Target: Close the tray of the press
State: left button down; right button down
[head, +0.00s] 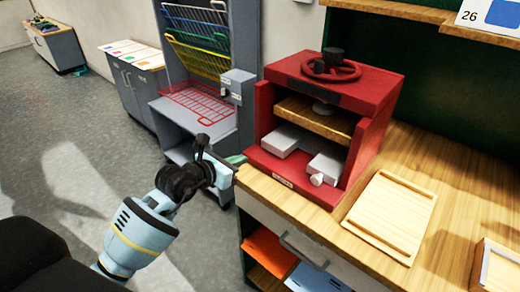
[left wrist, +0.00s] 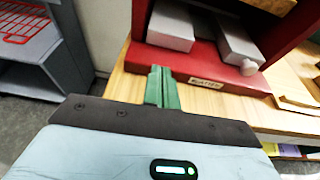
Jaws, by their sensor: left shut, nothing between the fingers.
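The red press (head: 340,88) stands on the wooden bench, with a red handwheel (head: 331,68) on top and a wooden board under its screw. Two pale grey blocks lie in its lower opening, the left one (head: 282,138) further back and the right one (head: 328,163) further forward with a round knob (head: 317,180). They also show in the left wrist view. Which part is the tray is hard to tell. My left gripper (head: 236,160) is at the bench's left edge, beside the press's front left corner. Its green fingers (left wrist: 163,88) are shut and empty, apart from the blocks. My right gripper is out of view.
A wooden board (head: 392,216) lies on the bench right of the press. A grey rack with coloured wire shelves (head: 197,40) stands close behind my left gripper. A drawer handle (head: 303,250) juts from the bench front. The floor at left is clear.

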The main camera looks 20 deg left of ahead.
aim_at(267, 147)
pick_arm(q)
jog(key=x, duration=0.7)
jog(key=shift+w+d+r, duration=0.2)
jog(key=shift+w+r, duration=0.05)
jog(key=shift+w, duration=0.2)
jog(key=shift+w+d, duration=0.25)
jog(key=shift+w, duration=0.45)
